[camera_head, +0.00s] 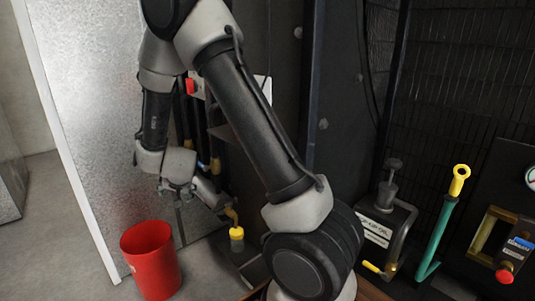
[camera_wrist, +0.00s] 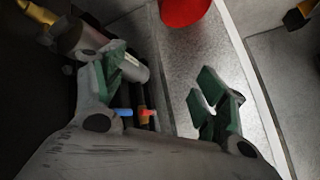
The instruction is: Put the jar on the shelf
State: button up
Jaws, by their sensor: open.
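My gripper (camera_head: 183,189) is in front of the dark machine, left of a grey pipe fitting (camera_head: 208,195) that ends in a yellow spout (camera_head: 232,215). In the wrist view my gripper (camera_wrist: 163,82) is open, with its green pads apart and nothing held between them. The grey fitting (camera_wrist: 82,38) is beside and behind the left finger. A small yellowish, jar-like piece (camera_head: 237,240) shows below the spout; I cannot tell for certain that it is the jar. I cannot make out the shelf clearly.
A red bucket (camera_head: 151,259) stands on the floor left of the spout; it also shows in the wrist view (camera_wrist: 184,8). A shiny metal panel (camera_head: 95,110) is behind it. A hand pump (camera_head: 385,225) and a green, yellow-topped lever (camera_head: 447,220) are at right.

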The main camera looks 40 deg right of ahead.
jog(key=s+d+r+n+g+y, duration=0.1)
jog(key=s+r+n+y, duration=0.1)
jog(key=s+r, duration=0.55)
jog(key=s+d+r+n+g+y, duration=0.1)
jog(key=s+r+n, duration=0.3)
jog(key=r, duration=0.6)
jog(key=s+d+r, duration=0.2)
jog(key=s+d, duration=0.1)
jog(key=s, duration=0.5)
jog(key=s+d+r+n+g+h, duration=0.1)
jog(key=s+d+r, duration=0.1)
jog(key=s, duration=0.6)
jog(key=s+d+r+n+g+h, duration=0.1)
jog(key=s+d, duration=0.3)
jog(key=s, duration=0.4)
jog(key=shift+r, duration=0.6)
